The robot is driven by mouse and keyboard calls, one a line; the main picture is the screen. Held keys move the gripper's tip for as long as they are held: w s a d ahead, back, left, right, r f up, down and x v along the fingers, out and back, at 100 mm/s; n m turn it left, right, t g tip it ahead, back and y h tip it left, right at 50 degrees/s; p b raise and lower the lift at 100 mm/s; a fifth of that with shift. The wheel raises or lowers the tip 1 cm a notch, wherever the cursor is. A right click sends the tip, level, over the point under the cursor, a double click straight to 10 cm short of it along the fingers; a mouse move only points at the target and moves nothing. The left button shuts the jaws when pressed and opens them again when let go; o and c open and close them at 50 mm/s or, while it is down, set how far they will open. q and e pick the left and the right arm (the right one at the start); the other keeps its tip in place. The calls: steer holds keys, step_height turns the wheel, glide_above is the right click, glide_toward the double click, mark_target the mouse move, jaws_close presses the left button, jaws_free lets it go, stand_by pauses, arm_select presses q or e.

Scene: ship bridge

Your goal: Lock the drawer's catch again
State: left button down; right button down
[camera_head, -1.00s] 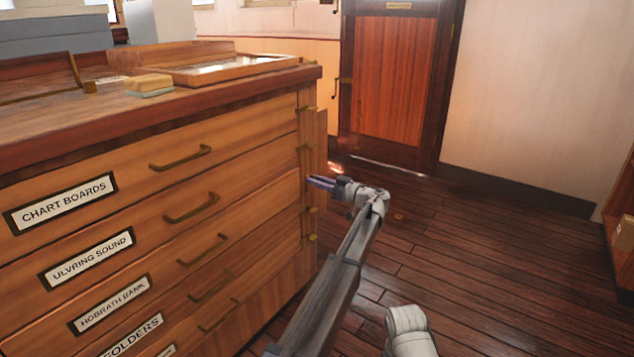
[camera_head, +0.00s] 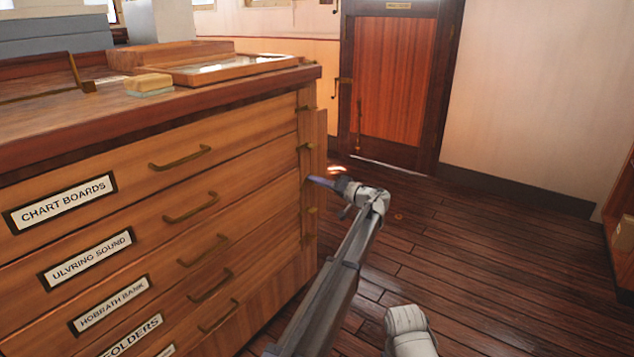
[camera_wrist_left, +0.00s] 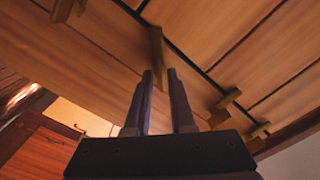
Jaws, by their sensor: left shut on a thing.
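The wooden drawer cabinet has a front of labelled drawers, with the HOBRATH BANK drawer (camera_head: 150,288) third from the top. Small brass catches run down its right edge, such as the one (camera_head: 305,147) above my gripper. My left gripper (camera_head: 312,181) is at this edge, level with the third catch down. In the left wrist view, its two dark fingers (camera_wrist_left: 160,75) are closed at the lower end of a brass catch (camera_wrist_left: 156,45), which lies across a dark gap between drawers. The fingers partly hide the catch. My right gripper is out of view.
More catches (camera_wrist_left: 225,100) stick out nearby along the edge. Brass drawer handles (camera_head: 192,206) protrude from the front. A sponge-like block (camera_head: 150,83) and a framed tray (camera_head: 230,68) lie on top. The plank floor (camera_head: 460,250) to the right is open, up to a door (camera_head: 390,80).

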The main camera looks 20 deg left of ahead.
arm_select(q)
steer(key=shift+d+f+m, duration=0.1)
steer(key=shift+f+m, duration=0.05)
steer(key=shift+m, duration=4.45)
steer(key=c, duration=1)
jaws_free()
steer(key=v, duration=0.7)
steer(key=shift+d, duration=0.35)
